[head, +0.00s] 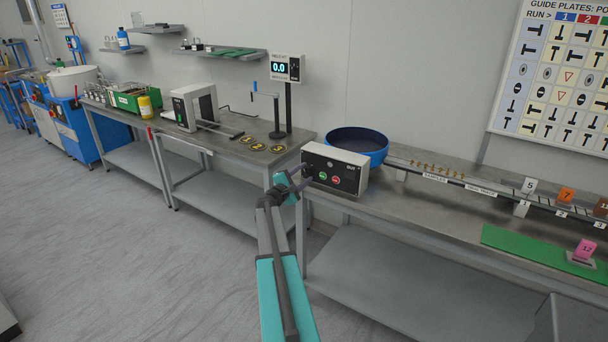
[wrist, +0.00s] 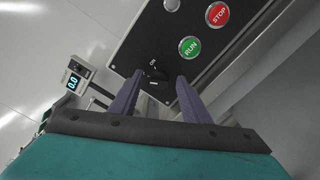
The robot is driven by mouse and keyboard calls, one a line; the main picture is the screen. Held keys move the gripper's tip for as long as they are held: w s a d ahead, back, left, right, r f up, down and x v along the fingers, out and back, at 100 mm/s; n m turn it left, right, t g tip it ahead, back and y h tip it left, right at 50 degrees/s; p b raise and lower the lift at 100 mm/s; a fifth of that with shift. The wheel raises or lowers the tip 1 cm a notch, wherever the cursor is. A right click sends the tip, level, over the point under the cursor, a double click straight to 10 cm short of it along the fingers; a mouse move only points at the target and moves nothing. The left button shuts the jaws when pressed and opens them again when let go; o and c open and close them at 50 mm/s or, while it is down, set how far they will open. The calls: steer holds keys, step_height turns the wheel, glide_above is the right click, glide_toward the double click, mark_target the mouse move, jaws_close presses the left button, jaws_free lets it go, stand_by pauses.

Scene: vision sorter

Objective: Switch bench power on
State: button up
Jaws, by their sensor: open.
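The control box (head: 345,168) stands on the bench, with a dark front panel. It fills the upper part of the wrist view (wrist: 135,42). A green RUN button (wrist: 189,46) and a red STOP button (wrist: 218,14) show on it. A small black switch (wrist: 154,74) with a white label beside it sits on the same panel. My gripper (head: 304,177) is at the left end of the box's front. In the wrist view its two purple fingers (wrist: 160,77) are apart, one on each side of the switch. I cannot tell whether they touch it.
A blue bowl (head: 358,142) stands behind the box. A rail (head: 455,179) with numbered tags runs to the right, past a green mat (head: 520,246). A scale display (head: 286,68) stands on the left bench (head: 225,145).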

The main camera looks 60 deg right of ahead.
steer(key=c, duration=1)
steer(key=shift+c, duration=0.2)
steer(key=m+b, duration=0.1)
steer(key=b, duration=0.4)
steer(key=shift+f+m, duration=0.3)
steer(key=shift+m, duration=0.1)
steer(key=m+b, duration=0.3)
steer(key=b, duration=0.7)
steer(key=shift+f+m, duration=0.1)
steer(key=shift+m, duration=0.3)
steer(key=shift+b, duration=0.6)
steer(key=m+b, duration=0.5)
steer(key=b, duration=0.5)
steer(key=shift+m+b, duration=0.7)
steer(key=shift+b, duration=0.45)
